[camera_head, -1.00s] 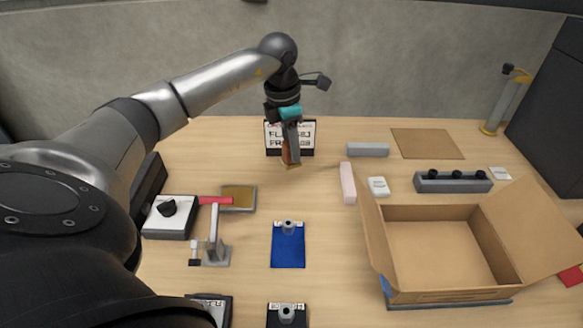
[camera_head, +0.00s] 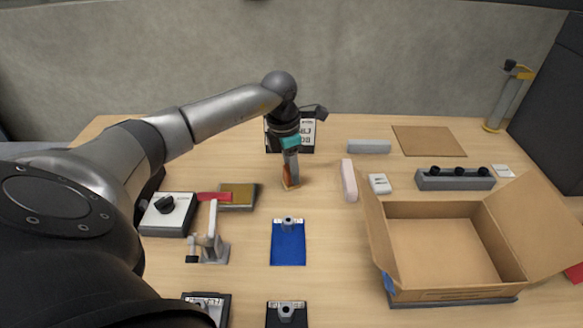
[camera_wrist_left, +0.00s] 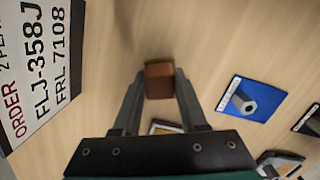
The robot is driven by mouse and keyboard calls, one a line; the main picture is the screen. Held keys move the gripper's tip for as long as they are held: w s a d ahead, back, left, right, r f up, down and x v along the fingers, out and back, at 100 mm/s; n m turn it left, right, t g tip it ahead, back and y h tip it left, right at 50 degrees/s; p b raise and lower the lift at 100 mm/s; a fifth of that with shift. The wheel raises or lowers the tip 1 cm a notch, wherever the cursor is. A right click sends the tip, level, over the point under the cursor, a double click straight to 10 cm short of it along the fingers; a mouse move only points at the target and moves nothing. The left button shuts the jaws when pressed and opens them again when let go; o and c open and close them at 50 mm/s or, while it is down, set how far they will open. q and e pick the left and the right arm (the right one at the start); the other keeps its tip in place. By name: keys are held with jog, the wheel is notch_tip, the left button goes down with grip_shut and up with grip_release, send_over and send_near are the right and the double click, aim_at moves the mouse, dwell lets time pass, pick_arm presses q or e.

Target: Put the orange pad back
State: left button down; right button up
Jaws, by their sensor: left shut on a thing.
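My left gripper (camera_head: 290,175) is shut on the orange pad (camera_head: 290,184), a small orange-brown block held upright between the fingers. In the left wrist view the pad (camera_wrist_left: 159,80) sits between the two fingertips. It hangs over the table's middle, behind the blue mat; whether its lower end touches the wood is unclear. A grey tray with an olive-brown face (camera_head: 238,195) lies to the left, beside a red-handled clamp (camera_head: 213,235). My right gripper is not in view.
An order sign (camera_head: 305,137) stands behind the gripper. A blue mat with a metal fitting (camera_head: 287,249) lies in front. A pink bar (camera_head: 349,181) and an open carton (camera_head: 443,211) are to the right. Bare wood lies between the pad and mat.

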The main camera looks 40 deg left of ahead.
aim_at(286, 168)
pick_arm(q)
jog(key=c, duration=0.8)
grip_release()
jog(key=o, duration=0.4)
jog(key=shift+c, duration=0.2)
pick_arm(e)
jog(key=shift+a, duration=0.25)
pick_arm(q)
jog(key=shift+r, duration=0.15)
notch_tip(286, 168, up, 12)
jog(key=s+p, duration=0.1)
jog(key=p, duration=0.1)
jog(key=shift+a, duration=0.35)
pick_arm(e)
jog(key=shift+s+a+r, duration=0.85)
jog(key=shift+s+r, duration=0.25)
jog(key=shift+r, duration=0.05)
pick_arm(q)
jog(key=shift+s, duration=0.1)
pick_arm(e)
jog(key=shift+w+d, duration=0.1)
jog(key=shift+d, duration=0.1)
